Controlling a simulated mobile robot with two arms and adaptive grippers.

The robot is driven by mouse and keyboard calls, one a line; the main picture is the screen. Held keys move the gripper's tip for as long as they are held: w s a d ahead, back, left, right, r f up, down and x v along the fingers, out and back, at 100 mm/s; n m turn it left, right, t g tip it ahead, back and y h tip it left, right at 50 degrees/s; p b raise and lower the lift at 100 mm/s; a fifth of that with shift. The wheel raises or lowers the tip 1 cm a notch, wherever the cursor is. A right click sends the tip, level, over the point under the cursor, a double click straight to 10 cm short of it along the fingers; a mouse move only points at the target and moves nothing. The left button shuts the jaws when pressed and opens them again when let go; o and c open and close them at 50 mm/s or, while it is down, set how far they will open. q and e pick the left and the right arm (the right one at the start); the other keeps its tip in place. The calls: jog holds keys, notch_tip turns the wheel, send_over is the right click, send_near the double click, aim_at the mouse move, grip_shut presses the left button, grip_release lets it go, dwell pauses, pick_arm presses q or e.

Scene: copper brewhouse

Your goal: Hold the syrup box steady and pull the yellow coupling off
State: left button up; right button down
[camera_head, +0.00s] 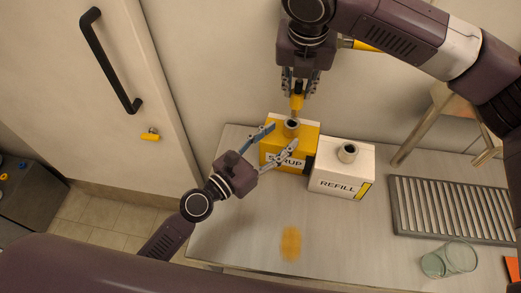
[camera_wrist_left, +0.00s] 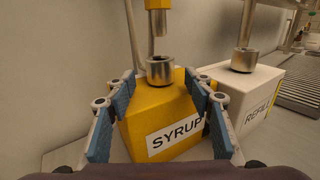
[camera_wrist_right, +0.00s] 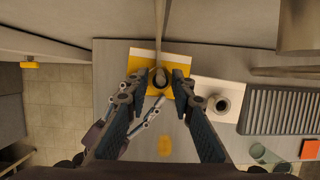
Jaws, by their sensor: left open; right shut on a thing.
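The yellow syrup box (camera_head: 306,133) stands upright on the bench with a metal neck (camera_head: 291,126) on top. My left gripper (camera_head: 283,135) is open at the box; in the left wrist view its fingers spread across the near part of the box (camera_wrist_left: 155,115). I cannot tell whether they touch it. My right gripper (camera_head: 299,88) is shut on the yellow coupling (camera_head: 297,102) above the box. In the left wrist view the coupling (camera_wrist_left: 158,15) points its metal tip down over the neck (camera_wrist_left: 160,69). In the head view it looks apart from the neck.
A white refill box (camera_head: 335,180) with its own neck stands close on the right. A slatted rack (camera_head: 450,208) and glasses (camera_head: 460,255) lie further right. A yellow patch (camera_head: 291,243) marks the bench front. The wall is close behind the boxes.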

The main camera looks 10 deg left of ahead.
jog(key=shift+s+r, duration=0.1)
pick_arm(q)
jog(key=v, duration=1)
dwell(0.4)
